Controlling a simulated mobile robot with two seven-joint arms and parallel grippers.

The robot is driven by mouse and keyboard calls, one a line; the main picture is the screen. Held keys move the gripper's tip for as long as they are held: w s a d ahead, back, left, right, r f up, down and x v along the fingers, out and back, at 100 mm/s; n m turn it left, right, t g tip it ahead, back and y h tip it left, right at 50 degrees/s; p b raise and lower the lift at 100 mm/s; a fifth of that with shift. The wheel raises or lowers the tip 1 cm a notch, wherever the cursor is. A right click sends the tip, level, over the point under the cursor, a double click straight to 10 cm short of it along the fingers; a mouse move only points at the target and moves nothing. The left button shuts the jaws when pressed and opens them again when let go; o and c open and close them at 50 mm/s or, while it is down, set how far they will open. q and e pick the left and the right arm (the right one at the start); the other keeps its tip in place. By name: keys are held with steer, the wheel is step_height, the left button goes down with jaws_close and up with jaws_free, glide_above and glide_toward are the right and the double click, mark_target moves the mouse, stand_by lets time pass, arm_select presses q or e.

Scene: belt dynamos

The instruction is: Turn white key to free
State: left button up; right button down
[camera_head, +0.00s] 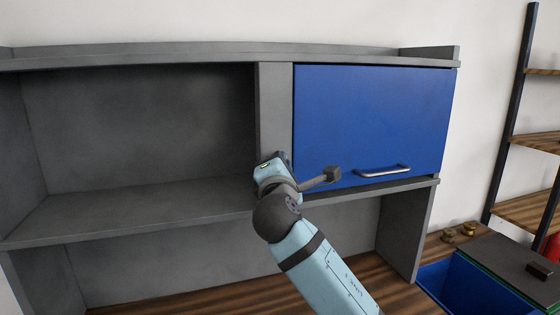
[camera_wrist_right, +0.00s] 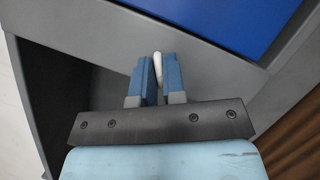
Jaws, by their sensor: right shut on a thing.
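The white key (camera_wrist_right: 157,64) shows in the right wrist view as a small white piece between the two blue fingers, in front of the grey cabinet panel. My right gripper (camera_wrist_right: 155,76) is shut on it. In the head view my right arm reaches up to the grey upright beside the blue door. There my right gripper (camera_head: 268,158) is mostly hidden behind my own wrist, and the key cannot be seen. How far the key is turned cannot be told. My left gripper is in neither view.
The blue cabinet door (camera_head: 375,115) with a metal handle (camera_head: 384,171) is closed, right of my wrist. An empty open grey compartment (camera_head: 140,130) lies to the left. At the lower right are a blue bin (camera_head: 465,288) and small brass-coloured parts (camera_head: 468,230) on the wooden worktop.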

steer(key=m+g+p, duration=0.1)
steer(key=m, duration=0.2)
steer(key=m+g+p, duration=0.1)
steer(key=m, duration=0.2)
steer(key=shift+h+p, duration=0.4)
stand_by(0.3)
steer(key=c, duration=1.2)
jaws_free()
